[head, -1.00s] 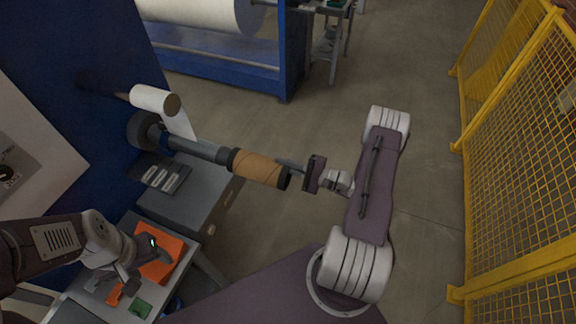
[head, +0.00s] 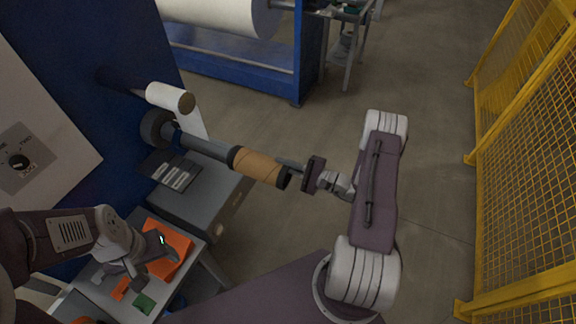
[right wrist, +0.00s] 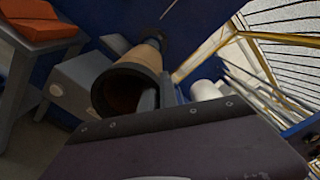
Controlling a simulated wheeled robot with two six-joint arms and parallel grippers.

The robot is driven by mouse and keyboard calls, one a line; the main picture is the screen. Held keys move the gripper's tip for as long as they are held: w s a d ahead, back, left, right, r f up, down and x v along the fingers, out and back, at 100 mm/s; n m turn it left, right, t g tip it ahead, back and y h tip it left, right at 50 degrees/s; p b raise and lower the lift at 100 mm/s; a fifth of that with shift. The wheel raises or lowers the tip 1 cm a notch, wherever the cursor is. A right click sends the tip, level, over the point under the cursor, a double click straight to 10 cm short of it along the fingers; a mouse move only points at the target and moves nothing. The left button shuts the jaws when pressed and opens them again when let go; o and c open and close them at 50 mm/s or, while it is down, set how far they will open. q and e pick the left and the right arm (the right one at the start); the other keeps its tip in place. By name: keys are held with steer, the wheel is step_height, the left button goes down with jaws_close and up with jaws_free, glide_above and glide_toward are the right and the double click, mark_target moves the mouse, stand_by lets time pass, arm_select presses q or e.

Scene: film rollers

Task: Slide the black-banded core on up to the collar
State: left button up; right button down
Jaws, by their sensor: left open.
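The black-banded core (head: 260,166), a tan tube with black ends, is lined up with the grey shaft (head: 205,146); its far end overlaps the shaft's free end. A dark round flange (head: 156,128), perhaps the collar, is at the shaft's machine end, with bare shaft between. My right gripper (head: 294,166) is at the core's near end. In the right wrist view the core (right wrist: 145,58) shows its open end, with a finger at its rim, so the gripper seems shut on the core's wall. My left gripper (head: 150,262) is open and empty above the side table.
A white roll (head: 171,97) with hanging web is just above the shaft. A grey cabinet (head: 205,205) stands below it. An orange bin (head: 170,245) and a green block (head: 144,303) lie near my left gripper. A yellow fence (head: 530,150) stands right; the floor between is clear.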

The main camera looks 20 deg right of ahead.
mark_target(253, 152)
steer(key=shift+w+a, duration=0.35)
steer(key=shift+b+x, duration=0.45)
steer(key=shift+x, duration=1.3)
steer(key=shift+b+x, duration=0.5)
steer(key=shift+x, duration=1.25)
steer(key=shift+a, duration=0.1)
steer(key=shift+b+x, duration=0.45)
steer(key=shift+x, duration=0.6)
steer(key=shift+w+a, duration=0.2)
steer(key=shift+w, duration=0.15)
